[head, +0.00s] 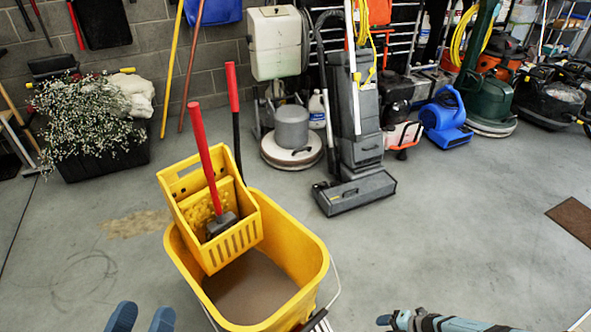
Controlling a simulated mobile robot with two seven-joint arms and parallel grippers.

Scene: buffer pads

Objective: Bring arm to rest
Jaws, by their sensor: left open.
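My left gripper (142,319) shows at the bottom edge, left of centre, as two blue fingertips with a gap between them. It is open, and nothing shows between the tips. The rest of that arm is out of the frame. Part of my right arm (445,323) lies along the bottom edge, right of centre, with a small blue tip at its left end. Whether that gripper is open or shut cannot be made out.
A yellow mop bucket (318,262) with a red-handled wringer (205,160) stands between the arms. Behind are a grey upright machine (360,150), a floor polisher (291,150), a blue blower (445,118) and a plant box (100,160).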

